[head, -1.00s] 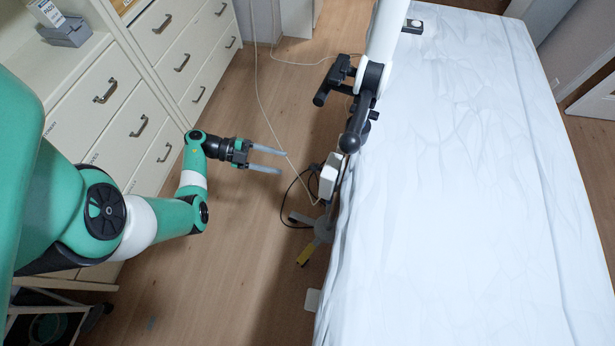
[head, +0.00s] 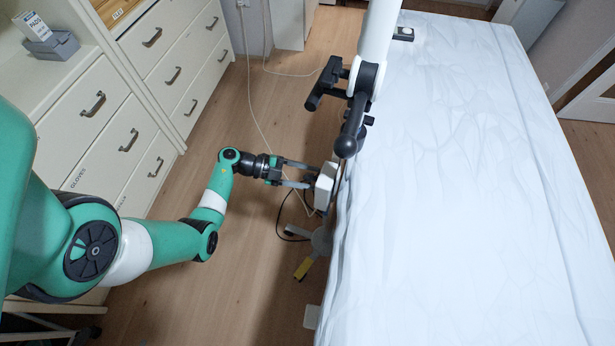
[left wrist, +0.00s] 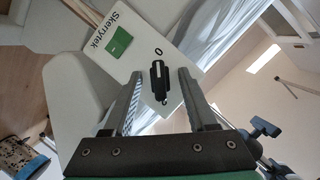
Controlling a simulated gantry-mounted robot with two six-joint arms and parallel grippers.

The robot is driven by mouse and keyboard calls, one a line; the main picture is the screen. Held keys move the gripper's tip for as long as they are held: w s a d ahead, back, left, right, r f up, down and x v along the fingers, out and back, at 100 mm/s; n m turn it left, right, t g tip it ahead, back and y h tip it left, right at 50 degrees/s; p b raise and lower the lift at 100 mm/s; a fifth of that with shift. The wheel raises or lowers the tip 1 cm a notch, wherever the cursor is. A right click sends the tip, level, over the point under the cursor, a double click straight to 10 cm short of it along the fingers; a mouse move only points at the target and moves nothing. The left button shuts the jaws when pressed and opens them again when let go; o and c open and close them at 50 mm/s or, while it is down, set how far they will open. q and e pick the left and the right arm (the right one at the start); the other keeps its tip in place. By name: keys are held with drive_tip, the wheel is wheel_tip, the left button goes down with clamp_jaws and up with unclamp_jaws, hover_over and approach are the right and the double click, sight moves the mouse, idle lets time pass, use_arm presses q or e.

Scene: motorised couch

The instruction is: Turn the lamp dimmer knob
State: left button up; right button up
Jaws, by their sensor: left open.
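The lamp dimmer knob (left wrist: 158,82) is a black, narrow grip on a white panel, just below a "0" mark, in the left wrist view. In the head view its white box (head: 326,187) hangs beside the bed's near edge, and the knob itself cannot be made out. My left gripper (head: 312,178) is open, with its fingers pointing at the box. In the left wrist view the left gripper (left wrist: 160,76) has one finger on each side of the knob, with a gap on both sides. My right gripper is not in view.
A white post with black handles (head: 350,135) rises just beyond the box. The white-covered couch (head: 460,190) fills the right. A wheeled stand base (head: 321,240) and dark cable lie below. Drawers (head: 130,140) stand left, with clear floor between.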

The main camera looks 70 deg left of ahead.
use_arm(q)
clamp_jaws()
idle(0.3)
drive_tip(key=shift+r+p, duration=0.2)
drive_tip(key=shift+p, duration=0.45)
drive_tip(key=n+p, duration=0.1)
drive_tip(key=p, duration=0.1)
drive_tip(key=shift+r+n+g+p, duration=0.1)
drive_tip(key=shift+n+g+p, duration=0.2)
drive_tip(key=shift+g, duration=0.1)
drive_tip(key=shift+a+n+g+h+p, duration=0.1)
drive_tip(key=shift+n+g+h+p, duration=0.3)
drive_tip(key=shift+n+h+p, duration=0.35)
drive_tip(key=shift+f+n+g+p, duration=0.2)
drive_tip(key=shift+n+g+p, duration=0.1)
drive_tip(key=shift+n+p, duration=0.15)
drive_tip(key=shift+f, duration=0.1)
